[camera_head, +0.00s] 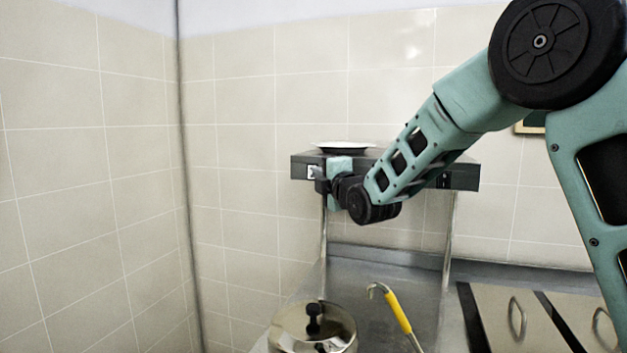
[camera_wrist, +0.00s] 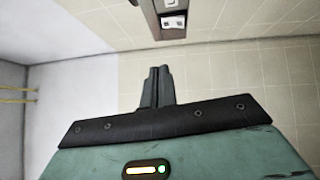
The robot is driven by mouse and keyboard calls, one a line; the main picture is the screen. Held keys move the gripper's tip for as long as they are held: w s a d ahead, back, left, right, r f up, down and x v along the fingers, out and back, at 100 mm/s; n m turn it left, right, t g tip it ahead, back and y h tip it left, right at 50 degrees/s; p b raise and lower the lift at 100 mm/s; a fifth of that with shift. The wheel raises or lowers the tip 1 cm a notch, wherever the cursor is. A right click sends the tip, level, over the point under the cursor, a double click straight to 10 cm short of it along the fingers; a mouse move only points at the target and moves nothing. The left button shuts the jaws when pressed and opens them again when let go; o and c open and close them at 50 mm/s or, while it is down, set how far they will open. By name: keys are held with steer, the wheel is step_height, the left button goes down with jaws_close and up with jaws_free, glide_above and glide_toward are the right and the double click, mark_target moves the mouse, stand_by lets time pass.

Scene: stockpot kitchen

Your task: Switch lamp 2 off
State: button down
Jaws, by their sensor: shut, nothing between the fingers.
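A small white switch (camera_head: 313,172) sits at the left end of the dark shelf's front face. A white switch plate also shows at the top of the wrist view (camera_wrist: 173,22). No label is readable, so I cannot tell which lamp it serves, and no lamp is clearly visible. My gripper (camera_head: 321,181) is at the shelf's left end, close beside the switch in the head view. In the wrist view my gripper's fingers (camera_wrist: 158,76) are together and empty, pointing up toward the switch, with a gap in the picture between them. Contact cannot be judged from the head view.
The dark shelf (camera_head: 462,178) stands on metal posts and bears a plate (camera_head: 345,147). Below are a lidded metal pot (camera_head: 340,338) and a yellow-handled tool (camera_head: 397,312). Panels with handles (camera_head: 500,310) lie at right. Tiled walls close the left and back. My arm hides part of the shelf.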

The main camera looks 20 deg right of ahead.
steer(key=shift+s+d+r+b, duration=0.1)
steer(key=shift+s+d+b, duration=0.15)
steer(key=shift+s, duration=0.8)
steer(key=shift+s+d+r+b, duration=0.1)
steer(key=shift+s+b, duration=0.15)
steer(key=shift+s, duration=0.75)
steer(key=s+a+f+m+g+y, duration=0.1)
steer(key=s+a+f+m+g, duration=0.65)
steer(key=s+a+f, duration=0.6)
steer(key=s+d+f+m+g+h, duration=0.1)
steer(key=s+f+g, duration=0.4)
steer(key=s, duration=1)
steer(key=s+d+f+m+g+h, duration=0.2)
steer(key=s+f+m+g, duration=0.2)
steer(key=s, duration=1.1)
steer(key=shift+d+f+m+g, duration=0.2)
steer(key=shift+f+m+g, duration=0.15)
steer(key=shift+f+g, duration=0.6)
steer(key=shift+d+r, duration=0.1)
steer(key=shift+r, duration=0.15)
